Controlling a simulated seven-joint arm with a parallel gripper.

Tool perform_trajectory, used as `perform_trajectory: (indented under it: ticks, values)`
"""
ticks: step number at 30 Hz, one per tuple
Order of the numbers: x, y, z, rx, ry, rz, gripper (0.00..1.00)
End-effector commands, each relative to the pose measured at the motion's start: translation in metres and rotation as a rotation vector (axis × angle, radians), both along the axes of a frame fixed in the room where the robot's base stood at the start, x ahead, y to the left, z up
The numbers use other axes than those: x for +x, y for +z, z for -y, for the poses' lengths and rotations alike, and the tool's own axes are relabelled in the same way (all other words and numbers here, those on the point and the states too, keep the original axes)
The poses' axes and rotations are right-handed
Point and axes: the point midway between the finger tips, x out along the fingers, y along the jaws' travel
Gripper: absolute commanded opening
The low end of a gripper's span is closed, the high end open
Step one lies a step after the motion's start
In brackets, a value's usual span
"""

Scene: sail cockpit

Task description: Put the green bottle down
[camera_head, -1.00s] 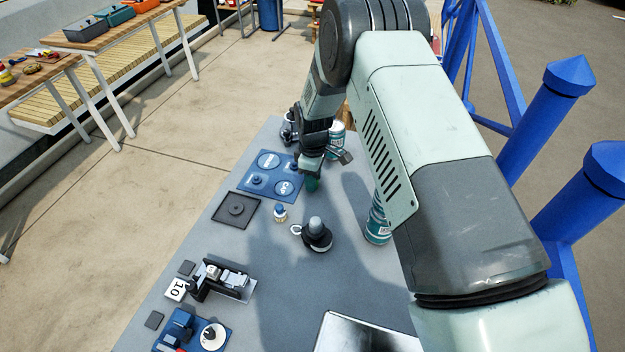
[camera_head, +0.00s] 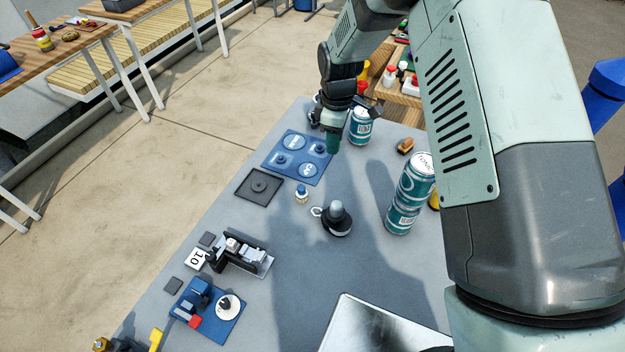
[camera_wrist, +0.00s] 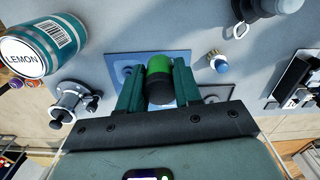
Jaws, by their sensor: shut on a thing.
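My gripper (camera_wrist: 158,85) is shut on the green bottle (camera_wrist: 159,66) in the wrist view. The bottle has a bright green part and a dark part, and sits between the two teal fingers. In the head view my gripper (camera_head: 333,143) is over the right edge of the blue board (camera_head: 312,177), at the far end of the grey table. The bottle cannot be told from the fingers there. The board also shows behind the bottle in the wrist view (camera_wrist: 117,64). I cannot tell whether the bottle touches anything below.
A teal can (camera_head: 360,127) stands right beside my gripper; its LEMON end faces the wrist camera (camera_wrist: 48,42). A taller teal can stack (camera_head: 408,200) stands to the right. A small blue-capped bottle (camera_head: 302,194), a black square tray (camera_head: 258,187) and a dark winch (camera_head: 337,222) are nearer.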

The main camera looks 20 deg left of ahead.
Motion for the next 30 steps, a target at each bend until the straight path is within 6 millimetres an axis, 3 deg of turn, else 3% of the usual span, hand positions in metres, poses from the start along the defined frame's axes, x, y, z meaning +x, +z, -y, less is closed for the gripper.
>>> perform_trajectory:
  ticks: [9, 15, 20, 25, 30]
  values:
    - [-0.119, 0.003, -0.034, -0.008, 0.809, -0.003, 0.03]
    - [-0.173, 0.005, -0.039, 0.000, 1.188, -0.004, 0.03]
    - [-0.187, -0.012, -0.039, 0.002, 1.283, -0.008, 0.03]
    - [-0.186, -0.044, -0.038, 0.002, 1.284, -0.008, 0.03]
    - [-0.185, -0.059, -0.039, 0.004, 1.281, -0.005, 0.03]
